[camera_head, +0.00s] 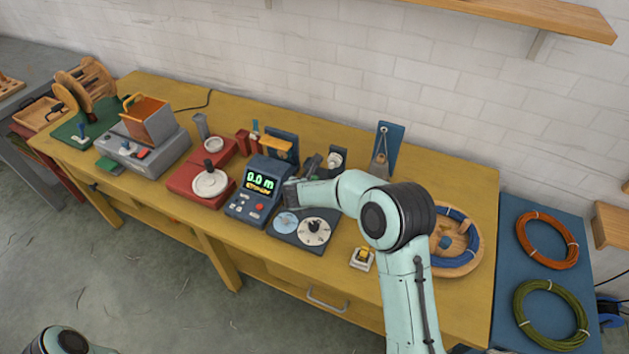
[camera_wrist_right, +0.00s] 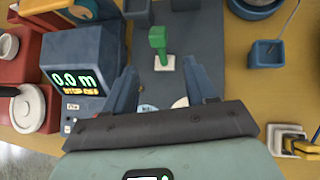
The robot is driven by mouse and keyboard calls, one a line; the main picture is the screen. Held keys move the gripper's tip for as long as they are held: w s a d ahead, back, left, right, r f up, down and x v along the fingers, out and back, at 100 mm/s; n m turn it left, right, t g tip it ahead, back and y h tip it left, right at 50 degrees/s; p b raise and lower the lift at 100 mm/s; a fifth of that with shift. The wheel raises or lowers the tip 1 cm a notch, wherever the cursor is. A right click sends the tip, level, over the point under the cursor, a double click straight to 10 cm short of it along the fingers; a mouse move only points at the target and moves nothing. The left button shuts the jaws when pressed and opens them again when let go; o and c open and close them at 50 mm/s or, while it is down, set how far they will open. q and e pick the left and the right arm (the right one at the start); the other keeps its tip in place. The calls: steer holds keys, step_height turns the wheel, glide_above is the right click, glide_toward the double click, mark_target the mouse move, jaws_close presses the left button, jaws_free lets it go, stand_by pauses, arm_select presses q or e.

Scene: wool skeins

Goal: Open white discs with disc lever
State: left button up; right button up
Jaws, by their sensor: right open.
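A green lever (camera_wrist_right: 158,42) on a small white base stands up from a dark grey plate (camera_wrist_right: 190,35) in the right wrist view. My right gripper (camera_wrist_right: 162,88) is open and empty. Its two blue fingers point toward the lever, one on each side of its line, with the lever beyond the tips. In the head view the right gripper (camera_head: 293,192) is over the plate, beside the display box. A white dial (camera_head: 315,232) and a light blue disc (camera_head: 286,222) lie on the plate's front part. White discs by the lever cannot be made out clearly. My left gripper is out of view.
A display box (camera_head: 262,185) reading 0.0 m stands left of the right gripper. A red unit with a white round plate (camera_head: 210,184) is further left. A blue wool ring on a wooden tray (camera_head: 470,262) lies right, and a small yellow-and-white switch (camera_head: 362,258) sits in front.

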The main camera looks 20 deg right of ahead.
steer(key=p+x, duration=0.2)
steer(key=x, duration=0.7)
steer(key=shift+w+d+f, duration=0.15)
steer(key=shift+w, duration=0.3)
steer(key=shift+w+d+f, duration=0.2)
steer(key=shift+w+f, duration=0.05)
steer(key=shift+f, duration=0.15)
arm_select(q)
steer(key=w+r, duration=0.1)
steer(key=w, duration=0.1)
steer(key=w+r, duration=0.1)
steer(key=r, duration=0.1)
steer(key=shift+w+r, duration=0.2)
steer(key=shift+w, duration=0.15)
arm_select(e)
steer(key=shift+f, duration=0.1)
steer(key=shift+s, duration=0.1)
